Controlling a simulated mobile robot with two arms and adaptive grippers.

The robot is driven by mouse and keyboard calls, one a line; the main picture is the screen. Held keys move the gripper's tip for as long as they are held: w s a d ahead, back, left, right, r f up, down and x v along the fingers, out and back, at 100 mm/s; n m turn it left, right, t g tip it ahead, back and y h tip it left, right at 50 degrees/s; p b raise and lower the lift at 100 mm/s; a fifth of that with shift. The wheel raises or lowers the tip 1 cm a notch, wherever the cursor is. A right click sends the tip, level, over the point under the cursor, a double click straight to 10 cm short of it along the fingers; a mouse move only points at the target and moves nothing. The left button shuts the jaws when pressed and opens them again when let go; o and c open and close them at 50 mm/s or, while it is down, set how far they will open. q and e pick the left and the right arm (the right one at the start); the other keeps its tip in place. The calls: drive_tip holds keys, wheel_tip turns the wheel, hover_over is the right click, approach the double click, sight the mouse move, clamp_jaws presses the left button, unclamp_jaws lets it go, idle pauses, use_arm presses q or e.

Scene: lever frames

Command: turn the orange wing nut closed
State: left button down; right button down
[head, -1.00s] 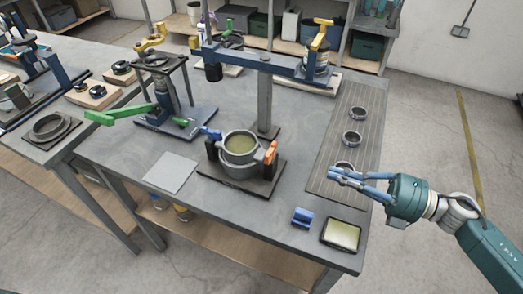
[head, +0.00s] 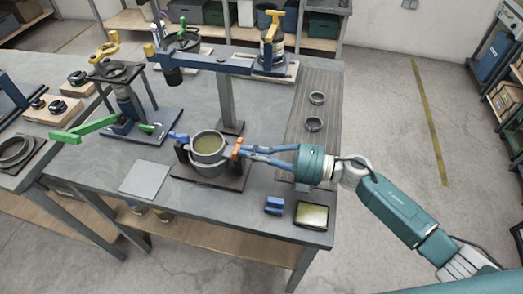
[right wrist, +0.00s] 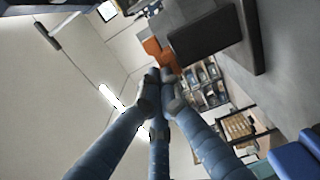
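The orange wing nut (head: 237,149) sits on the right side of a grey round pot clamp (head: 209,168) on a dark base. It also shows in the right wrist view (right wrist: 158,53), just beyond my fingertips, beside a dark block. My right gripper (head: 244,151) reaches in from the right, its fingertips at the nut. In the right wrist view the fingers (right wrist: 160,82) come together at their tips, with no clear gap. I see nothing held between them; whether they touch the nut I cannot tell. My left gripper is not in view.
A blue wing nut (head: 180,137) sits on the pot's left side. A blue block (head: 274,205) and a yellow-topped tray (head: 312,214) lie at the front right. A grey plate (head: 145,179) lies left.

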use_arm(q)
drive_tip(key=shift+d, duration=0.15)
use_arm(e)
drive_tip(key=shift+a, duration=0.1)
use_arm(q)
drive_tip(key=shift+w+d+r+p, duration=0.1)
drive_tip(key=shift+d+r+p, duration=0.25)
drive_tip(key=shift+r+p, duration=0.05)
use_arm(e)
drive_tip(key=shift+s+m+t, duration=0.1)
drive_tip(key=shift+m+t, duration=0.2)
drive_tip(key=shift+t, duration=0.1)
